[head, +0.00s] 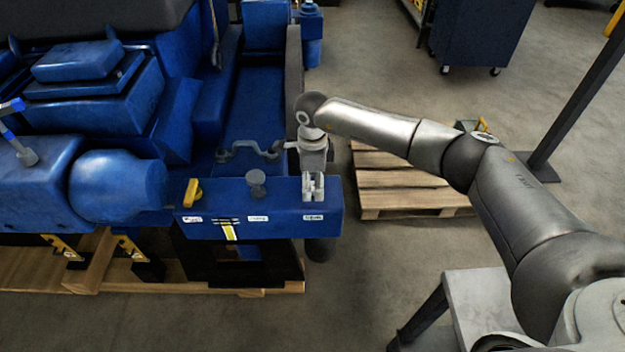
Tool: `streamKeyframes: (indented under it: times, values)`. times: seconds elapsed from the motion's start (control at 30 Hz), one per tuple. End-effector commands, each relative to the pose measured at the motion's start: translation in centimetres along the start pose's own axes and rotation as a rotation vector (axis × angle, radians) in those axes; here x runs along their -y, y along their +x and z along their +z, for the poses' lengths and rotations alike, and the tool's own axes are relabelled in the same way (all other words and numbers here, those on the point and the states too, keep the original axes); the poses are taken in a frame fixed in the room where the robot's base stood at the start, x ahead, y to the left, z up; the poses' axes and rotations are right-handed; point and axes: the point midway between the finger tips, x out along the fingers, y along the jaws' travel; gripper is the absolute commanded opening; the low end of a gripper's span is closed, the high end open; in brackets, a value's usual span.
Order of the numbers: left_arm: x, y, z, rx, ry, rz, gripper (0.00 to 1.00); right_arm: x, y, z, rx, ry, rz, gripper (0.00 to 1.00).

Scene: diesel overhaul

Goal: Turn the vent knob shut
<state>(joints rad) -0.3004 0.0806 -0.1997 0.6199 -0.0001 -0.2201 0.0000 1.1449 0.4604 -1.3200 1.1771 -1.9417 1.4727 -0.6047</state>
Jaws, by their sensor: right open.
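A blue box-like panel (275,222) at the front of the blue engine carries a yellow lever (192,193) at left and a grey round knob (257,184) in the middle. Three small white labels sit on its front face; they are too small to read surely, so I cannot tell which control is the vent knob. My right gripper (313,188) points down at the panel's right end, to the right of the grey knob and apart from it. It is open. Whatever control stands there is hidden by the fingers, and contact cannot be told. My left gripper is out of view.
The blue engine (120,110) fills the left side, on a wooden pallet (60,272). A grey bent handle (248,150) lies behind the panel. An empty wooden pallet (400,196) is on the floor at right. A dark post (578,92) and a blue wheeled cabinet (482,35) stand farther back.

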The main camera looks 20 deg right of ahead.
Motion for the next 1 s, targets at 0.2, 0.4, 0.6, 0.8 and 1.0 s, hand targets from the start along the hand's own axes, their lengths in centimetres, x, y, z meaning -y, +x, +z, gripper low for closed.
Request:
streamKeyframes:
  times: [0.2, 0.4, 0.6, 0.8, 1.0]
  values:
    - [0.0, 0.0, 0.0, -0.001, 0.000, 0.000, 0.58, 0.0, 0.0, 0.0, 0.000, 0.000, 0.001, 0.36]
    - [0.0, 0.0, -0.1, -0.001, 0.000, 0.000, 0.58, 0.0, 0.0, 0.0, 0.000, 0.001, 0.001, 0.10]
    - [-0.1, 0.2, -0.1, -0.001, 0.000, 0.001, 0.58, 0.0, 0.0, 0.0, 0.000, 0.011, 0.000, 0.08]
    - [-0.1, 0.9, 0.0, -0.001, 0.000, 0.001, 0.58, 0.0, 0.1, 0.0, 0.000, 0.074, 0.001, 0.08]
    - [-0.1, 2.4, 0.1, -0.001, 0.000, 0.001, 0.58, 0.1, 0.3, 0.0, 0.000, 0.210, -0.002, 0.08]
